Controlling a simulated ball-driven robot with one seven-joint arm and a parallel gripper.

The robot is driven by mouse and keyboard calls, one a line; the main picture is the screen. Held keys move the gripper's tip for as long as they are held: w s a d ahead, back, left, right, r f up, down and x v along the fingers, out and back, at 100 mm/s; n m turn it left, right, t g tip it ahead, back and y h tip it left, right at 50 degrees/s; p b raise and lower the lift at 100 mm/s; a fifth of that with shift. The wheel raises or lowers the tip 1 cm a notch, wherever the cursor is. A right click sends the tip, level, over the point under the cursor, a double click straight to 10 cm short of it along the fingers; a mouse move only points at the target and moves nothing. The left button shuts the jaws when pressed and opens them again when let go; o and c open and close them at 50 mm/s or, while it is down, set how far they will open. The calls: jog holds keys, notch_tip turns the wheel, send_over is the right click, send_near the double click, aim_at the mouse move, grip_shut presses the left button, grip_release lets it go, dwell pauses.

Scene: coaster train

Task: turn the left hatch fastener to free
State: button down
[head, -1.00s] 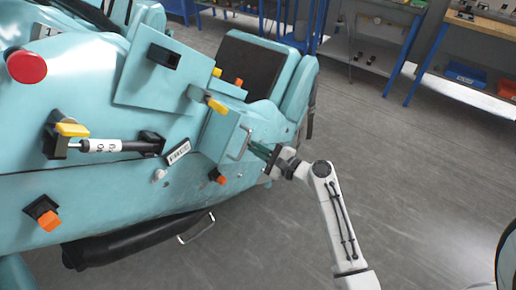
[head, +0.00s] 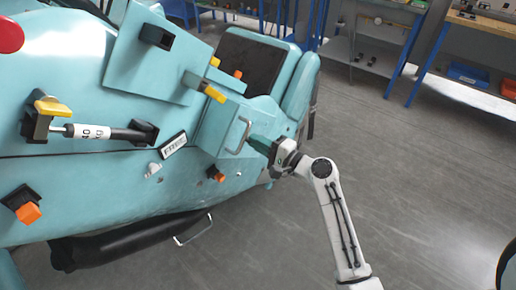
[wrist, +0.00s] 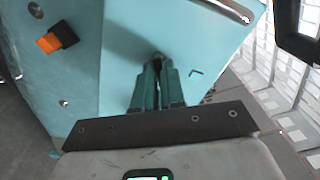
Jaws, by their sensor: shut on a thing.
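My gripper (head: 252,142) is at the right-hand face of the teal box-like hatch housing (head: 212,128), beside its metal handle. In the wrist view my green fingers (wrist: 157,65) are drawn together on a small dark fastener (wrist: 158,56) on the teal panel. Most of the fastener is hidden between the fingertips, so its turned angle cannot be told. The metal handle (wrist: 226,10) crosses the top of the wrist view. In the head view my fingers are partly seen and the fastener is hidden.
Orange-tipped fasteners (head: 27,212) and (head: 216,175), a yellow-tipped lever (head: 50,106), a gas strut (head: 100,132) and a label reading FREE (head: 173,145) are on the teal car body. Workbenches (head: 470,85) stand behind. Grey floor (head: 420,190) is clear on the right.

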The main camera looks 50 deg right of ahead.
jog(key=shift+f+n+b, duration=0.15)
jog(key=shift+n+b, duration=5.2)
jog(key=shift+n, duration=0.65)
jog(key=c, duration=1.2)
grip_release()
jog(key=s, duration=1)
jog(key=shift+s+d+b, duration=0.15)
jog(key=shift+s+b, duration=0.25)
